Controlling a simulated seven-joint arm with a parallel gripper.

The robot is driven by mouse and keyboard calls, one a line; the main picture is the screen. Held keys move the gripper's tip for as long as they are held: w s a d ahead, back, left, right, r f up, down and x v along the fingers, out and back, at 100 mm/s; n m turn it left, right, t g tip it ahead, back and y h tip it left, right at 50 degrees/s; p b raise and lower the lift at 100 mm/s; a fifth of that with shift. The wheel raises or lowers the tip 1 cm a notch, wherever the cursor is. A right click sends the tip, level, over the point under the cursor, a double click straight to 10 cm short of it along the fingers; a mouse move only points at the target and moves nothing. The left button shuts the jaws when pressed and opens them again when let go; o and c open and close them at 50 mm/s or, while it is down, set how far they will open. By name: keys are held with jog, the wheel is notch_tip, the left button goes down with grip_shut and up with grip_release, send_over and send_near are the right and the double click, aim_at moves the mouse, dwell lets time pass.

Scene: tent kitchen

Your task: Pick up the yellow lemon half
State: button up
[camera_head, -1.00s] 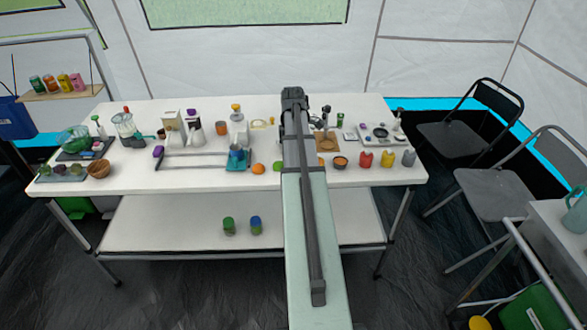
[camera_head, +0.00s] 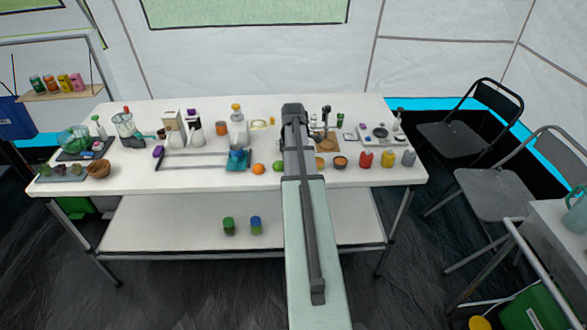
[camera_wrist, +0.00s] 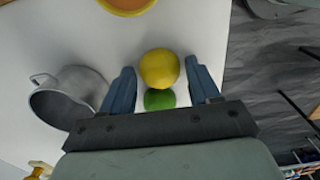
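The yellow lemon half (camera_wrist: 160,68) shows in the wrist view as a round yellow shape on the white table, between the two blue fingers of my gripper (camera_wrist: 164,74). The fingers are spread, with a gap on each side of the lemon half. I cannot tell how far above it they are. A green lime-like fruit (camera_wrist: 160,99) lies right below the lemon half in the wrist view, closer to my palm and partly hidden. In the head view my arm hides the lemon half and the gripper; the green fruit (camera_head: 278,166) shows left of the arm.
A grey metal pot (camera_wrist: 65,98) stands left of the fingers in the wrist view. An orange-yellow bowl (camera_wrist: 128,4) is at the top edge. In the head view an orange (camera_head: 259,169) and several bottles and bowls crowd the table (camera_head: 215,181). The table's front edge is close.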

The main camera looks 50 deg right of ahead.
jog(key=c, duration=0.5)
notch_tip(320, 180, up, 9)
dwell(0.8)
